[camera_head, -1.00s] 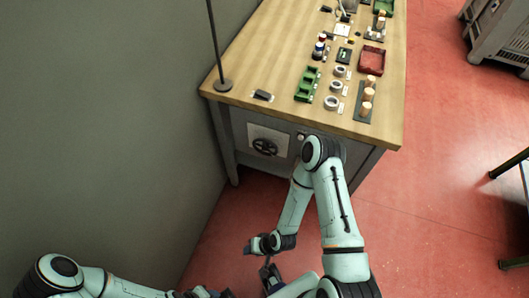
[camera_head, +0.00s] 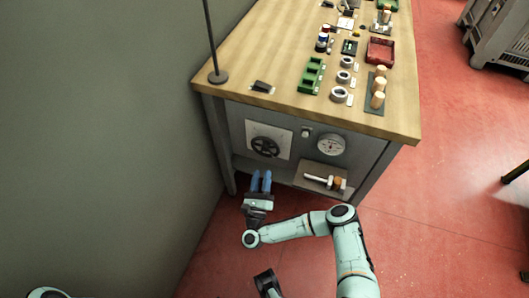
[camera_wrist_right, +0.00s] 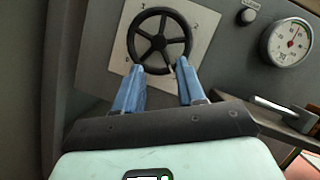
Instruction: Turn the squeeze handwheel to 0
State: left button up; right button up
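The dark, spoked squeeze handwheel (camera_head: 265,147) is on a pale square plate on the bench's front panel.
A round gauge (camera_head: 331,145) and a small knob (camera_head: 306,132) are right of the wheel. The bench top (camera_head: 240,75) holds several items and a thin post. A wall stands at left.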

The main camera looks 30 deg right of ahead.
aim_at(265, 150)
jog(key=x, duration=0.9)
jog(key=shift+w+d+r+b, duration=0.15)
jog(key=shift+w+d+b, duration=0.05)
jog(key=shift+w+b, duration=0.15)
jog(key=shift+c, duration=0.3)
grip_shut()
